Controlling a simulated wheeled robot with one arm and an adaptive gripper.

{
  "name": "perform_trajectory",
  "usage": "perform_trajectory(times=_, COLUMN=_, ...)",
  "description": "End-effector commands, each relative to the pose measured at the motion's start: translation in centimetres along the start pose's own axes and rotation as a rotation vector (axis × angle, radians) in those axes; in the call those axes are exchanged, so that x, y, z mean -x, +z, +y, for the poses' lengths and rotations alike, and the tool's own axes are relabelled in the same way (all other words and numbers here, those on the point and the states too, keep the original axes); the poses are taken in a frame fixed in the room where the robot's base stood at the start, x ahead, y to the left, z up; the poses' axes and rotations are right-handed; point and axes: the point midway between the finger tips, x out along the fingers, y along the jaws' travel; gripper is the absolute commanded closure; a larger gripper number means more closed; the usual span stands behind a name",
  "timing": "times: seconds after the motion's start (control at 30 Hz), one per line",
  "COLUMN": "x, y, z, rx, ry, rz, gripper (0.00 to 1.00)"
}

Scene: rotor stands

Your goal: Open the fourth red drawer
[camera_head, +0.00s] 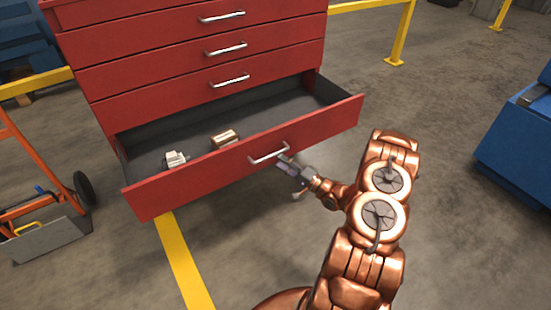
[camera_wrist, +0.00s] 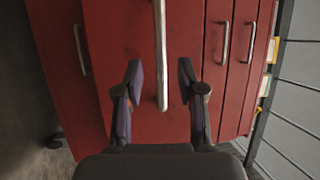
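The red drawer cabinet (camera_head: 185,55) stands at the upper left in the head view. Its open red drawer (camera_head: 225,170) sits below three shut ones and is pulled well out. The open drawer's metal handle (camera_head: 268,154) also shows upright in the wrist view (camera_wrist: 161,50). My gripper (camera_head: 284,160) is at the right end of this handle. In the wrist view my gripper (camera_wrist: 160,82) has its fingers apart, one on each side of the handle, with gaps visible. Inside the drawer lie a pale metal part (camera_head: 176,159) and a copper-coloured part (camera_head: 225,138).
Another shut drawer with a handle (camera_wrist: 80,50) shows left in the wrist view. An orange hand truck (camera_head: 45,200) stands left of the cabinet. A blue unit (camera_head: 515,150) stands at the right. Yellow railings (camera_head: 400,35) are behind. Floor right of the drawer is clear.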

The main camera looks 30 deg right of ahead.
Motion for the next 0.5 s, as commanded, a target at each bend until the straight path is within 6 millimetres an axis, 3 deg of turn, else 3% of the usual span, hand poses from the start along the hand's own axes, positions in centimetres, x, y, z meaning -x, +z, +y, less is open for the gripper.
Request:
perform_trajectory(times=0.2, x=3.3, y=-0.1, z=0.0, rx=-0.001, ry=0.0, rz=0.004, gripper=0.61)
perform_trajectory(times=0.5, x=6.2, y=0.0, z=0.0, rx=0.0, ry=0.0, rz=0.001, gripper=0.61)
